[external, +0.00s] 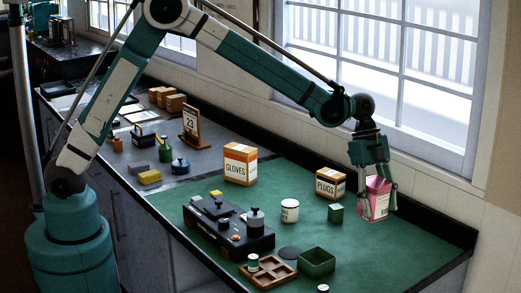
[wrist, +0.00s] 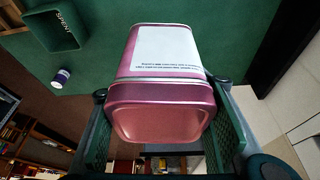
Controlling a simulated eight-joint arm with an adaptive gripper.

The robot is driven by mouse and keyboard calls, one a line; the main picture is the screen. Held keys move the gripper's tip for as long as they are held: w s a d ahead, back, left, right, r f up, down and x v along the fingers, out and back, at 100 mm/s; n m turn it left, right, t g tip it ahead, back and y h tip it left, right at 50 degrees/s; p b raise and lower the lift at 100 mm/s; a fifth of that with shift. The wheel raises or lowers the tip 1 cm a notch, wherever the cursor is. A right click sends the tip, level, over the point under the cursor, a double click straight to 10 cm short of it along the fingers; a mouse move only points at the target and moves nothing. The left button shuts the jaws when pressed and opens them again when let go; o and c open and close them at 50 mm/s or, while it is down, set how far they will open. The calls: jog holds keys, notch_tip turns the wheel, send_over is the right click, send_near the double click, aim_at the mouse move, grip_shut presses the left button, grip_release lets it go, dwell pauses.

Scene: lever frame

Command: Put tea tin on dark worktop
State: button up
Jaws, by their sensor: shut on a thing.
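The pink tea tin (external: 379,208) has a pale label and is between the fingers of my gripper (external: 376,194), over the right end of the green surface. My gripper is shut on it. In the wrist view the tin (wrist: 165,50) fills the middle, with a finger on each side. It looks raised off the surface, but how far I cannot tell. The dark worktop (external: 222,137) is the dark grey left stretch of the bench, well to the left of my gripper.
On the green surface (external: 180,215) are a gloves box (external: 240,164), a plugs box (external: 329,184), a white tin (external: 290,211), a black device (external: 228,228) and a green bin (external: 317,262). A calendar (external: 190,122), yellow block (external: 149,177) and dark pot (external: 180,167) stand on the dark worktop. The window wall is behind.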

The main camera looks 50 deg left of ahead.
aim_at(378, 194)
jog(key=v, duration=0.3)
jog(key=shift+w+d+r, duration=0.15)
jog(key=shift+w+r, duration=0.05)
jog(key=w+a+n+t, duration=0.1)
jog(key=w+a+n, duration=0.35)
jog(key=a, duration=1.05)
jog(key=w+a+n+t+y, duration=0.15)
jog(key=w+a, duration=0.55)
jog(key=a, duration=0.8)
jog(key=w+a+n+t, duration=0.1)
jog(key=w+a+n, duration=0.4)
jog(key=a, duration=1)
jog(key=s+a+n+t+y, duration=0.3)
jog(key=a+n, duration=0.5)
jog(key=a, duration=3.8)
jog(key=shift+g, duration=0.65)
jog(key=shift+s+a+f+p, duration=0.15)
jog(key=shift+s+f, duration=0.1)
jog(key=shift+f, duration=0.6)
jog(key=shift+s+f+p, duration=0.1)
jog(key=shift+s+f, duration=0.15)
jog(key=shift+f, duration=0.55)
jog(key=shift+s+a+f+p, duration=0.15)
jog(key=shift+s+f, duration=0.15)
jog(key=shift+f, duration=0.55)
jog(key=shift+d, duration=0.1)
jog(key=shift+f, duration=3.15)
